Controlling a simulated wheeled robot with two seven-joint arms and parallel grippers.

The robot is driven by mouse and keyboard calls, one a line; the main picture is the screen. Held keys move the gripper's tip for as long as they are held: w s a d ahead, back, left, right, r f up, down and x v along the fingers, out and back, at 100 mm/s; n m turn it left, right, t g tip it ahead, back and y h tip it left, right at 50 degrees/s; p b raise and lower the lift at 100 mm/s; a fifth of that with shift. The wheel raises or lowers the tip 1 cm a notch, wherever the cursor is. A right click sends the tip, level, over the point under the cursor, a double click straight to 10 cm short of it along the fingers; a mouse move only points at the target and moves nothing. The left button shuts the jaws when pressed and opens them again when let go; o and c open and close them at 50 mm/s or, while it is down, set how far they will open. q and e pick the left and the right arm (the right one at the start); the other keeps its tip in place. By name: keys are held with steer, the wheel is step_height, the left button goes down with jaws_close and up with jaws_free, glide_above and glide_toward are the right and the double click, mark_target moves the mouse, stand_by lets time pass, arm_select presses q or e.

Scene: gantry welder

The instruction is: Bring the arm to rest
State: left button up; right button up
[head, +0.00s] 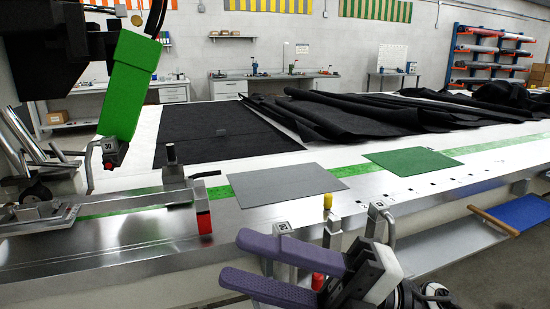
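My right gripper (233,258) shows at the bottom middle, its arm coming in from the lower right. Its two purple fingers point left and stand apart with a gap between them. I see nothing held between the fingers. The gripper is in front of the near edge of the long white and metal table (420,187), and grey metal clamp parts (283,231) show just behind it. My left gripper is not in view.
A green and black machine head (130,80) hangs over the table at left, above a metal rail (110,205). A grey sheet (288,184), a green sheet (412,161) and black fabric (215,133) lie on the table. A blue-topped step (520,212) stands at right.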

steer(key=w+d+f+m+t+h, duration=0.4)
steer(key=w+f+m+t, duration=0.15)
steer(key=m+t, duration=0.45)
steer(key=w+d+f+m+t+h, duration=0.5)
steer(key=m+t, duration=0.3)
steer(key=m, duration=0.4)
steer(key=s+d+f+m+h+p, duration=0.1)
steer(key=d+f+m+h, duration=0.15)
steer(key=f, duration=0.35)
steer(key=d+f+m+h, duration=0.1)
steer(key=f+m+h, duration=0.25)
steer(key=f, duration=0.25)
steer(key=s+d+f+m+g+h, duration=0.2)
steer(key=s+f+m+g, duration=0.1)
steer(key=s+f, duration=0.6)
steer(key=s+d+f+m+g+h, duration=0.2)
steer(key=s+f+g, duration=0.4)
steer(key=f, duration=0.9)
steer(key=s+d+m, duration=0.1)
steer(key=s, duration=0.2)
steer(key=shift+s+f+m+h+p, duration=0.3)
steer(key=shift+h+p, duration=0.1)
